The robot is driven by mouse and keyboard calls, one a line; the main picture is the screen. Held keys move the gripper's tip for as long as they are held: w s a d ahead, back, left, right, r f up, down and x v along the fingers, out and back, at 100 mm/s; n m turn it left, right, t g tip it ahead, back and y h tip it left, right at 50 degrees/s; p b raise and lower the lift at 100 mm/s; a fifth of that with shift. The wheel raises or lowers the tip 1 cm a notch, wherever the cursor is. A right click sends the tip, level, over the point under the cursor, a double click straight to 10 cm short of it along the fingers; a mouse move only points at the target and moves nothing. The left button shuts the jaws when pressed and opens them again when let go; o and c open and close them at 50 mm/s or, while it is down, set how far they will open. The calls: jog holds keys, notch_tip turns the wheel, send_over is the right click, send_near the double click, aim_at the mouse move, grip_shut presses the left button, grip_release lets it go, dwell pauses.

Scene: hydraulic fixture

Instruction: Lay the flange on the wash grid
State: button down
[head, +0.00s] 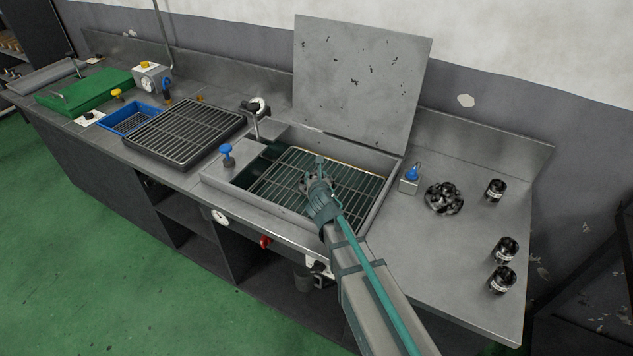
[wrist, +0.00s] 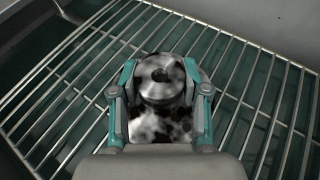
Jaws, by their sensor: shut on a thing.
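The flange (wrist: 160,82) is a round, mottled black and silver part with a raised hub and a central hole. My gripper (wrist: 160,92) is shut on it, one finger on each side; my gripper also shows in the head view (head: 317,184), over the wash basin. The wash grid (head: 345,192) is a rack of metal bars inside the basin, and its bars show around the flange in the wrist view (wrist: 245,88). Whether the flange touches the grid I cannot tell. In the head view my gripper largely hides the flange.
The basin's raised lid (head: 362,78) stands behind the grid. A blue-knobbed part (head: 227,154) is at the basin's left. A dark rack (head: 185,132) lies further left. A dark lobed part (head: 443,198) and several black cylinders (head: 505,249) stand on the right bench.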

jog(key=shift+r, duration=0.1)
jog(key=c, duration=0.6)
grip_release()
jog(key=shift+s+r, duration=0.1)
jog(key=shift+s, duration=0.1)
jog(key=p+v, duration=0.1)
jog(key=v, duration=0.9)
jog(key=shift+r, duration=0.15)
jog(key=s+p, duration=0.1)
jog(key=p, duration=0.1)
jog(key=shift+s+d+r+p, duration=0.15)
jog(key=shift+s+p, duration=0.05)
jog(key=shift+p, duration=0.1)
jog(key=shift+s, duration=0.1)
